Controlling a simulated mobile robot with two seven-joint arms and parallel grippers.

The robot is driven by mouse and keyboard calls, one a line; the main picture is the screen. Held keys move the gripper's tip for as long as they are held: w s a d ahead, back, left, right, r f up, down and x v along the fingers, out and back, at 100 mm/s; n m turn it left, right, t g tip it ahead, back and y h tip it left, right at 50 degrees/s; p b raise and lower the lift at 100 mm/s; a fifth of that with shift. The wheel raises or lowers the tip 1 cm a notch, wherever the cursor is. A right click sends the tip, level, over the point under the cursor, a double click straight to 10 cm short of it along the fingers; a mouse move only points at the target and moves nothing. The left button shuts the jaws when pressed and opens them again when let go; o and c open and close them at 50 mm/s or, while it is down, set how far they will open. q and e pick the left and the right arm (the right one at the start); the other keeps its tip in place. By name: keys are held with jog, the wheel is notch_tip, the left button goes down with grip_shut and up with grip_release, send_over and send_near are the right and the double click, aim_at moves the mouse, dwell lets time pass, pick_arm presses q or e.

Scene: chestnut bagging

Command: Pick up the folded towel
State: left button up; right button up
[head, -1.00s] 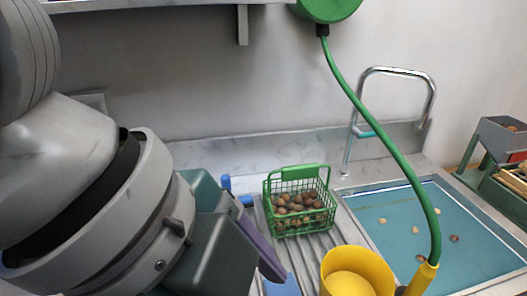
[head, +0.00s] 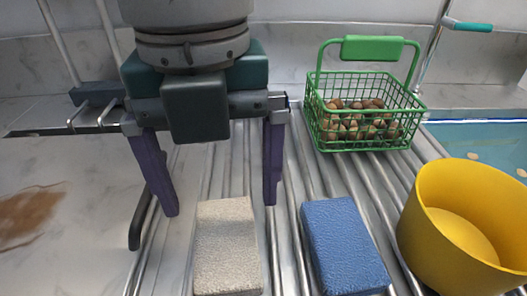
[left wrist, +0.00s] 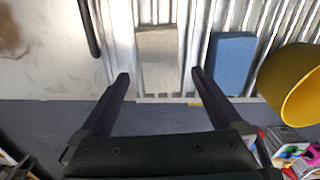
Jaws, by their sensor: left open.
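A beige, rough-textured folded block that looks like the folded towel (head: 227,255) lies flat on the ribbed metal drainboard. It also shows in the left wrist view (left wrist: 158,60). A similar blue block (head: 343,245) lies to its right, apart from it; it shows in the left wrist view too (left wrist: 232,64). My left gripper (head: 220,207) is open and empty, pointing down with its purple fingers spread wider than the beige block. In the left wrist view, my left gripper's fingertips (left wrist: 160,75) frame the beige block without visible contact. My right gripper is not in view.
A green wire basket (head: 364,118) of chestnuts stands behind on the right. A yellow container (head: 470,225) stands right of the blue block. A dark curved bar (head: 143,225) lies left of the gripper. Marble counter (head: 70,165) with a brown stain is at left.

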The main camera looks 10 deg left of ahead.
aim_at(225, 237)
pick_arm(q)
jog(key=f, duration=0.6)
jog(key=shift+s+f+b, duration=0.1)
jog(key=shift+s+b, duration=0.15)
jog(key=shift+b, duration=0.1)
jog(key=c, duration=1.2)
